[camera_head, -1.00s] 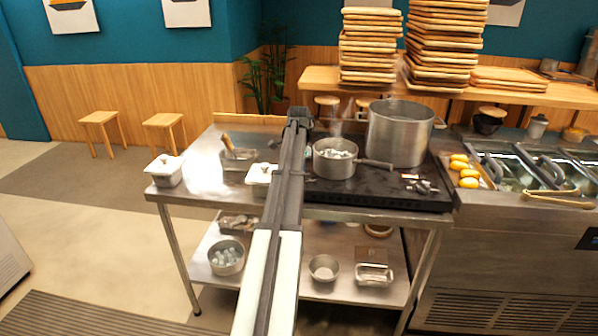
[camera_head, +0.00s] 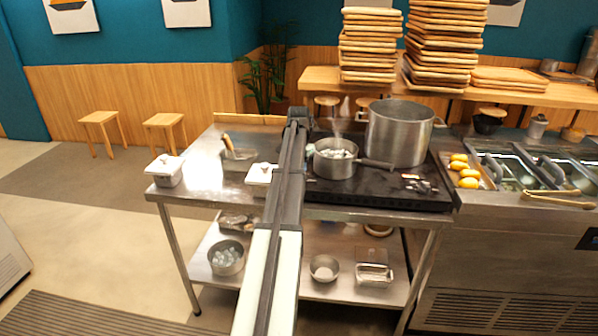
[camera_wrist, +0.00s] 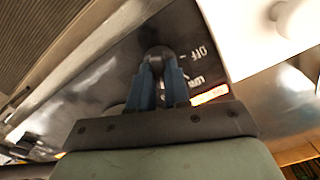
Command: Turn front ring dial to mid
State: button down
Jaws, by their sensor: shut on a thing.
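In the wrist view, my gripper (camera_wrist: 157,80) has its two blue fingers close together around a dark round ring dial (camera_wrist: 157,52) on a black panel. White print reading "OFF" and "LOW" and a lit orange-red mark show beside the dial. The dial's exact setting cannot be read. In the head view, my arm hides the gripper and this dial. The black stove top (camera_head: 395,197) carries a small steaming pot (camera_head: 335,167) with a handle and a large tall pot (camera_head: 398,135).
A white lidded container (camera_head: 261,174) stands just left of my arm, and another (camera_head: 165,171) at the table's left corner. In the wrist view, a white lidded container (camera_wrist: 255,35) sits close right of the fingers. The metal table (camera_head: 203,180) has bare room at left.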

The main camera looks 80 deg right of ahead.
dwell(0.3)
jog(key=c, duration=1.1)
grip_release()
notch_tip(320, 180, up, 14)
jog(key=shift+f, duration=0.1)
